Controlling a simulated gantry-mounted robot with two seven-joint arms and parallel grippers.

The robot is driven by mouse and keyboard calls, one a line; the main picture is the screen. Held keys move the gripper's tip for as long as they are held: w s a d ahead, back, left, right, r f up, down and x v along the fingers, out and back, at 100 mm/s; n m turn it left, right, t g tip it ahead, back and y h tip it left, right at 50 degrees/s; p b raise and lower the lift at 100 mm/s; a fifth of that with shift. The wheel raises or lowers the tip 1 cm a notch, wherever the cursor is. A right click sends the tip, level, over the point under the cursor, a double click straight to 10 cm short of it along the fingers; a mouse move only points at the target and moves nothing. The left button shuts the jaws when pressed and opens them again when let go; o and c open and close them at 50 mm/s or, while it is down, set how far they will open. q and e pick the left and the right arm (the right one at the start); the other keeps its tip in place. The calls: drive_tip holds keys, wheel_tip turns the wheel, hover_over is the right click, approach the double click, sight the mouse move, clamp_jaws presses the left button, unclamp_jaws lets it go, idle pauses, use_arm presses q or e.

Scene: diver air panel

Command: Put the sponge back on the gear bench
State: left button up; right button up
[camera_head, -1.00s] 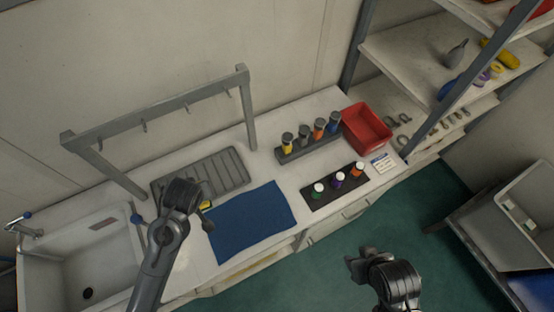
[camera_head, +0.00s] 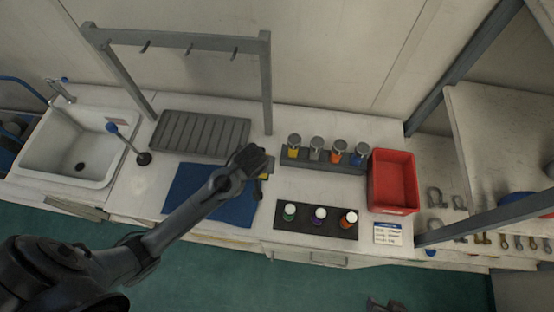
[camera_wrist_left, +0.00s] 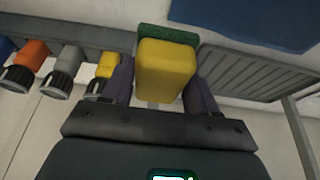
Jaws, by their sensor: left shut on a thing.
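The sponge (camera_wrist_left: 167,65), yellow with a green layer, sits between the fingers of my left gripper (camera_wrist_left: 160,85) in the left wrist view.
A grey ribbed drainer (camera_head: 200,134) stands under a hook frame (camera_head: 185,40). A bottle rack (camera_head: 322,160), a dark strip with three capped bottles (camera_head: 316,229), a red bin (camera_head: 393,182) and a label card (camera_head: 388,234) are at right. A sink (camera_head: 75,145) is at left.

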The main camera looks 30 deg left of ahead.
use_arm(q)
drive_tip(key=shift+d+f, duration=0.1)
drive_tip(key=shift+f, duration=0.65)
drive_tip(key=shift+w+a+f+b, duration=0.1)
drive_tip(key=shift+a+f+b, duration=0.6)
drive_tip(key=shift+a, duration=0.5)
drive_tip(key=w+a+f, duration=0.4)
drive_tip(key=w, duration=0.1)
drive_tip(key=w+a+f, duration=0.2)
drive_tip(key=w, duration=0.1)
drive_tip(key=shift+w+f, duration=0.1)
drive_tip(key=shift+f, duration=0.05)
drive_tip(key=shift+a+f, duration=0.15)
drive_tip(key=shift+f, duration=1.9)
use_arm(e)
drive_tip(key=shift+s+a+f, duration=0.1)
drive_tip(key=shift+a+f, duration=0.1)
drive_tip(key=shift+f, duration=0.35)
drive_tip(key=shift+a+f, duration=0.2)
drive_tip(key=shift+f, duration=0.35)
use_arm(q)
drive_tip(key=shift+f, duration=0.2)
drive_tip(key=o, duration=1)
drive_tip(key=shift+r, duration=0.1)
use_arm(e)
drive_tip(key=shift+d, duration=0.1)
